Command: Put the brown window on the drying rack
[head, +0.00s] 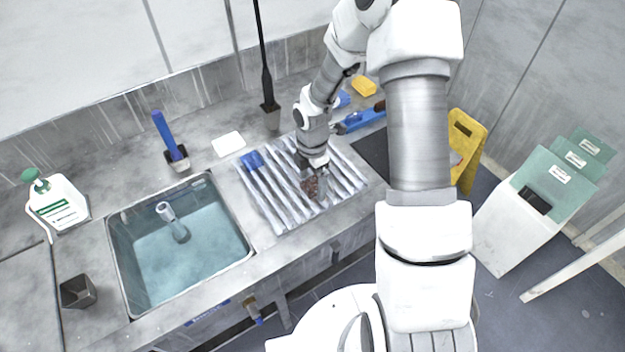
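The drying rack (265,203) is a tray of pale parallel bars on the grey counter, right of the sink. A small reddish-brown piece, which looks like the brown window (311,187), is at the rack's right half, directly at my gripper's end. My gripper (315,182) points down over the rack, and its fingers are small and partly hidden by the brown piece and my wrist. I cannot tell whether the fingers grip the piece or whether it touches the bars. A blue piece (252,161) lies at the rack's back left corner.
A water-filled sink (180,250) is left of the rack. A white block (228,144), a blue-handled brush (170,140) and a green-topped bottle (58,200) stand on the counter. A dark mat (375,152), a yellow sign (465,145) and a white bin (505,225) are right.

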